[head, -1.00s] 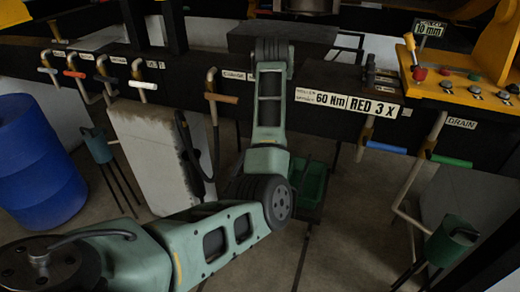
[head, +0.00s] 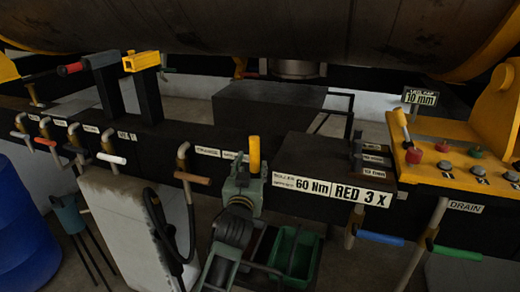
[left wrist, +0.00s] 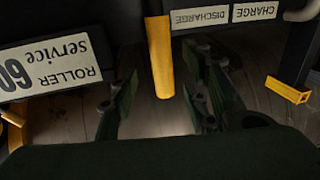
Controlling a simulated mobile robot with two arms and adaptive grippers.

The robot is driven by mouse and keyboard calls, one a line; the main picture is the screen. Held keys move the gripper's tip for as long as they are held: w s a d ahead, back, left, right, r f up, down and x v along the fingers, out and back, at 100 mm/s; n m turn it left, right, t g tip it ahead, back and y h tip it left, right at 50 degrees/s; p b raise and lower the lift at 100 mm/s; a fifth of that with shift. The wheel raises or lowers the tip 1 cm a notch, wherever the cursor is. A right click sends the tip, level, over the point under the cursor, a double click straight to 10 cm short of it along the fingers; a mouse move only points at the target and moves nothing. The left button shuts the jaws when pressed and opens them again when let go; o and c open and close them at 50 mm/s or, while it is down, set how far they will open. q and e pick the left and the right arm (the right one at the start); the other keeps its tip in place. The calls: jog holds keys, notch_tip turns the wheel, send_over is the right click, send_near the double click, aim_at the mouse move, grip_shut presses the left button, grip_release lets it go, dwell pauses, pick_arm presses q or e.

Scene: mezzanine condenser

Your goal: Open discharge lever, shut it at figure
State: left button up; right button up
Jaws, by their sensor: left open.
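The discharge lever (head: 254,153) is a yellow bar standing upright on the dark beam, right of the DISCHARGE label (head: 235,155). In the left wrist view, which looks inverted, the lever (left wrist: 160,55) comes down from the top edge and ends between the fingers. My left gripper (head: 245,178) is at the lever, and its fingers hide the lever's lower part. In the left wrist view the gripper (left wrist: 162,88) is open, with a dark finger on each side of the bar and visible gaps. My right gripper is not in view.
A brown-handled lever (head: 192,178) stands left of the CHARGE label (head: 208,151). The 60 Nm / RED 3 X sign (head: 335,190) is just right of my gripper. A green bin (head: 295,252) lies below. A large drum (head: 250,25) overhangs the back.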

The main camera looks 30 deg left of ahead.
aim_at(254, 157)
pick_arm(q)
jog(key=x, duration=0.1)
jog(key=p+x, duration=0.1)
jog(key=x, duration=0.1)
jog(key=shift+s+a+r, duration=0.1)
jog(key=shift+r, duration=0.2)
jog(key=p+x, duration=0.1)
jog(key=x, duration=0.2)
jog(key=shift+w+a+f, duration=0.1)
jog(key=shift+w+f, duration=0.1)
jog(key=shift+w, duration=0.05)
jog(key=shift+w+a+f, duration=0.1)
jog(key=shift+w+a, duration=0.1)
jog(key=shift+w, duration=0.3)
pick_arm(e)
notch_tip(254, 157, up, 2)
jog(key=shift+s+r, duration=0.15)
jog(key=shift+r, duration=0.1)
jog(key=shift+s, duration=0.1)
pick_arm(q)
jog(key=shift+c, duration=1.4)
grip_shut()
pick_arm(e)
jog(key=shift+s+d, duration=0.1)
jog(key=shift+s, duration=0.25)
